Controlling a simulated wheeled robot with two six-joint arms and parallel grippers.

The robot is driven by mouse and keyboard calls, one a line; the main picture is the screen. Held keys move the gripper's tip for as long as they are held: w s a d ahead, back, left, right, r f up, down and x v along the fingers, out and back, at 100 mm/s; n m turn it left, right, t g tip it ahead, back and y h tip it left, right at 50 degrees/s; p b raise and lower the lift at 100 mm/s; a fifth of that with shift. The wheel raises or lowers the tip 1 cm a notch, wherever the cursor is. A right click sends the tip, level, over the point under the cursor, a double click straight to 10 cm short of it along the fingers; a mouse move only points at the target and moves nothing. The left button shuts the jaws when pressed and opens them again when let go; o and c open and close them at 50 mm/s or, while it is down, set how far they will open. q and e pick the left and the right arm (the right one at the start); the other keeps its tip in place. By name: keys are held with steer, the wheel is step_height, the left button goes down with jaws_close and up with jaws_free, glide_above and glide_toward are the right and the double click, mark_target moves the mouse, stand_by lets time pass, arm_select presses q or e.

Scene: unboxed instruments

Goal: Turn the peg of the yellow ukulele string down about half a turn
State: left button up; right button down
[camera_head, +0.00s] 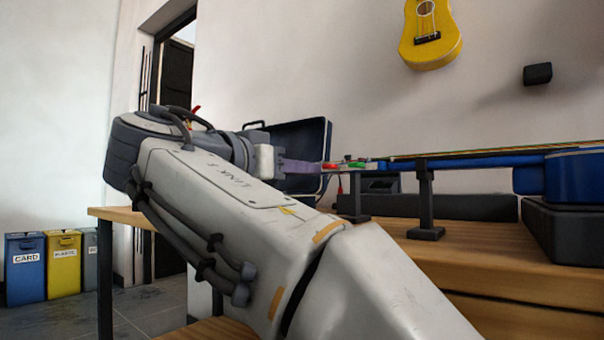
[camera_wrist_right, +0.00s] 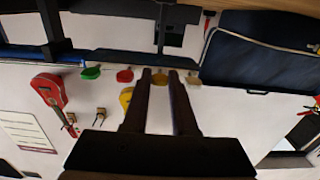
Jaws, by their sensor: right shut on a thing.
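The blue ukulele (camera_head: 575,182) lies level above the table, its neck pointing left and its coloured strings running along the top. My right gripper (camera_head: 312,167) is at the headstock end, beside the pegs. In the right wrist view its fingers (camera_wrist_right: 160,74) are shut on the yellow peg (camera_wrist_right: 160,80), which shows between the fingertips. The red peg (camera_wrist_right: 125,75) and green peg (camera_wrist_right: 90,73) stand apart from the fingers to the left. In the head view the yellow peg is hidden by the gripper. My left gripper is not in view.
Dark stands (camera_head: 425,208) hold up the neck over the wooden table (camera_head: 470,262). An open dark blue case (camera_head: 300,142) stands behind the gripper. A yellow ukulele (camera_head: 430,45) hangs on the wall. Bins (camera_head: 63,266) stand on the floor at left.

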stand_by(0.4)
steer(key=c, duration=1)
jaws_free()
steer(key=p+v, duration=0.4)
steer(key=v, duration=0.6)
steer(key=shift+s+a, duration=0.1)
steer(key=shift+s, duration=0.15)
